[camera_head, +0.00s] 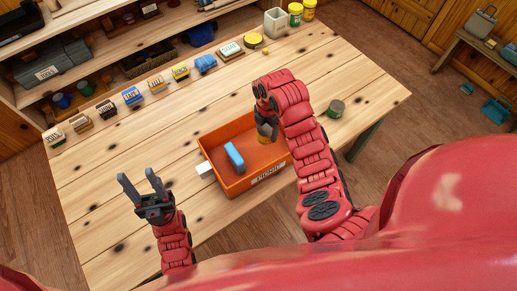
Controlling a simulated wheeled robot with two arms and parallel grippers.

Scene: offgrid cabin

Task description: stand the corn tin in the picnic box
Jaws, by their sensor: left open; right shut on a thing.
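The orange picnic box (212,143) stands open on the wooden table, with a blue block-like item (234,157) inside its left part. My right gripper (267,116) points down at the far right part of the box and is shut on a small tin with yellow and grey on it (267,131), which I take for the corn tin. The tin looks upright; its label is too small to read, and I cannot tell whether it touches the box floor. My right arm hides the box's right side. My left gripper (140,188) is open and empty, left of the box.
A row of small packets, including a yellow one (181,72), lines the table's back edge. A white container (275,22) stands at the far corner. The table's front left is clear.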

